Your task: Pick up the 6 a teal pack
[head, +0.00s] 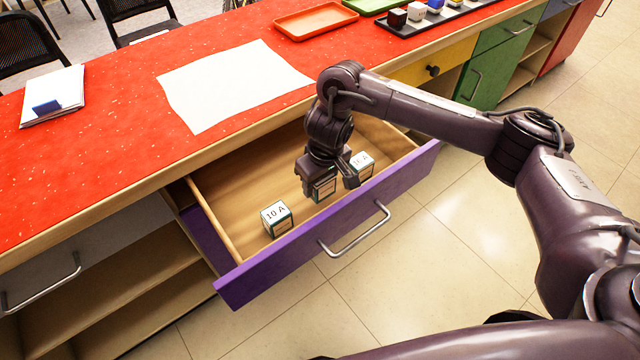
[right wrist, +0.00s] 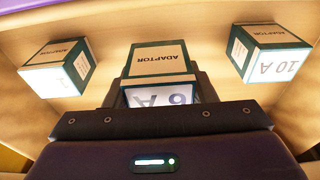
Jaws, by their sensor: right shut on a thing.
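The 6 A teal pack (head: 324,190) is a small white box with teal edges, inside the open purple drawer (head: 330,235). My right gripper (head: 332,183) reaches down over it and is shut on it, one finger on each side. In the right wrist view the pack (right wrist: 160,62) shows its "ADAPTOR" side and part of its "6 A" face between the fingers. The gripper hides much of it in the head view. I cannot tell whether it touches the drawer floor. My left gripper is not in view.
A 10 A pack (head: 277,219) stands in the drawer to the left, and another similar pack (head: 362,164) close on the right. The drawer walls surround them. On the red counter (head: 120,130) lie a white sheet (head: 230,85), an orange tray (head: 315,22) and a dark tray of small blocks (head: 440,18).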

